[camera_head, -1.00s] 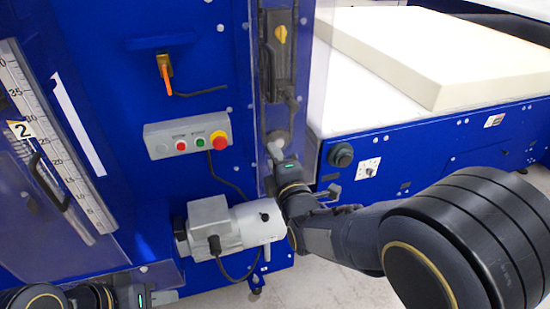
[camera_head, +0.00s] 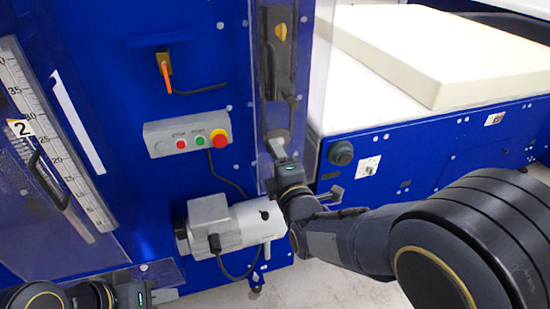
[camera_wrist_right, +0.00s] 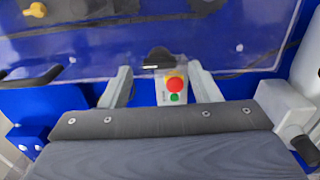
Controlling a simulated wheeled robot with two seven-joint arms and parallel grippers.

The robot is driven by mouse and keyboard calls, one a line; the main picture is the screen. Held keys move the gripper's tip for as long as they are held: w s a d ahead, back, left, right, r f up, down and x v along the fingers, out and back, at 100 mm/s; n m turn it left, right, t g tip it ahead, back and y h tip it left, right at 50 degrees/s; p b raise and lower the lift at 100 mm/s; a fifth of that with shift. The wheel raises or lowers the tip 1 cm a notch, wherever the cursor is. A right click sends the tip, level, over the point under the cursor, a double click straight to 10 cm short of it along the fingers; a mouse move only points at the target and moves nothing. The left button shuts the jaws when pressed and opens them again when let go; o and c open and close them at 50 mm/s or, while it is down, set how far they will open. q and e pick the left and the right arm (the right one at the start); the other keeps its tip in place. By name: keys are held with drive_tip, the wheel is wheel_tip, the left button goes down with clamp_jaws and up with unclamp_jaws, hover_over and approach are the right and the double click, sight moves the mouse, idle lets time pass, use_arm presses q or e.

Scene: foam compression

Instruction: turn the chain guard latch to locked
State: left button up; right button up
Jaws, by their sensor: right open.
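The chain guard (camera_head: 262,95) is a tall clear panel on the blue machine's right edge; it also fills the upper part of the right wrist view (camera_wrist_right: 105,62). A black knob-like piece, seemingly the latch (camera_wrist_right: 158,57), sits at the guard's lower edge, just beyond and between my right fingertips. My right gripper (camera_head: 274,147) is open in front of the guard's lower end, its fingers apart in the wrist view (camera_wrist_right: 161,84). It hides the latch in the head view. My left gripper (camera_head: 166,296) is low at the left; its jaws are unclear.
A grey button box (camera_head: 187,134) with red and green buttons is left of the guard. An orange-handled switch (camera_head: 165,72) is higher up. A cream foam block (camera_head: 450,55) lies on the white bed at right.

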drive_tip(key=v, duration=0.6)
drive_tip(key=shift+s, duration=0.4)
drive_tip(key=shift+d, duration=0.1)
drive_tip(key=s+d+f+m+g, duration=0.3)
drive_tip(key=d+f+m+g, duration=0.25)
drive_tip(key=d+m, duration=0.4)
drive_tip(key=s+d+m+g+h, duration=0.1)
drive_tip(key=s+d+m+g, duration=0.2)
drive_tip(key=s+m, duration=0.4)
drive_tip(key=s+d+f+m+g, duration=0.1)
drive_tip(key=s+d+m+g, duration=0.2)
drive_tip(key=s, duration=0.8)
drive_tip(key=d+m, duration=0.2)
drive_tip(key=m, duration=0.2)
drive_tip(key=shift+s+d+h, duration=0.3)
drive_tip(key=shift+d+h, duration=0.05)
drive_tip(key=shift+h, duration=0.05)
